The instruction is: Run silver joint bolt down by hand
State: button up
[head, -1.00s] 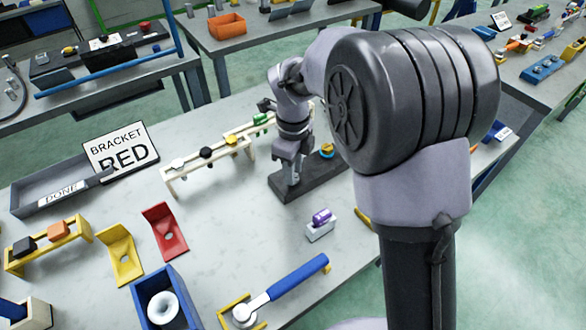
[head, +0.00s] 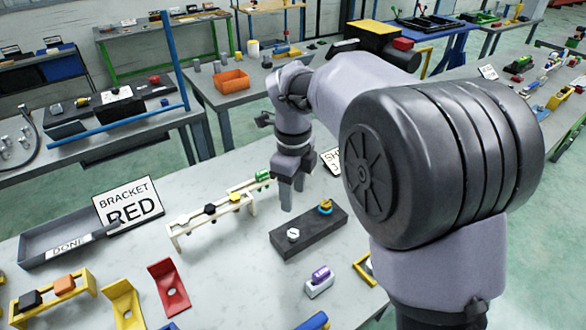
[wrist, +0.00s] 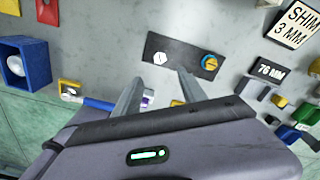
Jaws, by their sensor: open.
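The silver joint bolt (head: 293,234) sits in the left end of a dark block (head: 310,238) on the bench. Its pale round head shows on the block's top; how deep it is seated I cannot tell. A ring-like blue and yellow piece (head: 325,207) is at the block's other end. My gripper (head: 292,195) is open and empty, pointing down above the bench. In the wrist view its fingers (wrist: 158,78) are spread, and the silver bolt (wrist: 160,58) shows just beyond the gap between them, apart from both.
A cream rack (head: 205,222) with several coloured pieces stands left of the block. A small holder with a purple part (head: 320,275) lies in front. A DONE tray (head: 70,240) and BRACKET RED sign (head: 128,204) are at left. Bare bench surrounds the block.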

notch_tip(320, 180, up, 4)
jog(key=shift+r+p, duration=0.2)
jog(key=shift+p, duration=0.3)
jog(key=s+d+r+n+t+y+b, duration=0.1)
jog(key=s+d+r+n+t, duration=0.1)
jog(key=s+d+r+n, duration=0.25)
jog(key=s+d+r+n+t+y+b, duration=0.1)
jog(key=s+d+n, duration=0.2)
jog(key=s+n, duration=0.35)
jog(key=s+d+f+n+t, duration=0.1)
jog(key=s+f+n, duration=0.1)
jog(key=s+n, duration=0.2)
jog(key=s+d+f+n+t+b, duration=0.1)
jog(key=s+f+n, duration=0.1)
jog(key=s, duration=0.6)
jog(key=shift+s+d+f+n+t, duration=0.2)
jog(key=shift+d+f+n+t, duration=0.15)
jog(key=shift+n, duration=0.55)
